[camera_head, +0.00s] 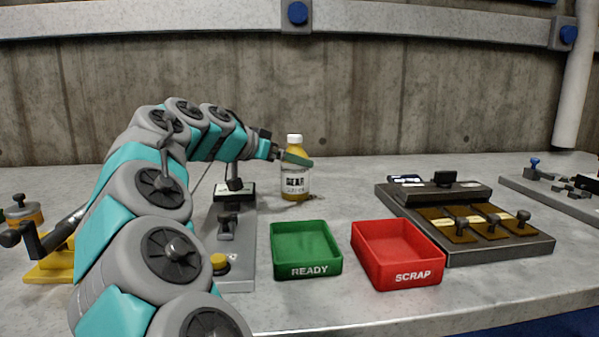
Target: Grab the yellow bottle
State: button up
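The yellow bottle (295,184) stands upright on the grey bench behind the green tray. It has a white cap and a pale label reading "GEAR". My gripper (294,158) is at the bottle's upper part, reaching in from the left. One dark green finger lies across the front of the bottle just below the cap. The other finger is hidden, so I cannot tell whether the gripper is open or shut on the bottle. The bottle's base appears to rest on the bench.
A green tray (306,272) marked READY and a red tray (404,277) marked SCRAP stand in front, both empty. A grey fixture with brown plates (452,236) is at right. A grey lever device (234,262) stands left of the green tray. The concrete wall (400,100) is behind.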

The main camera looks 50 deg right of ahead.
jog(key=shift+p+x, duration=0.5)
jog(key=shift+x, duration=2.3)
jog(key=shift+w+a, duration=0.1)
jog(key=shift+c, duration=0.2)
jog(key=c, duration=1.4)
jog(key=shift+r, duration=0.15)
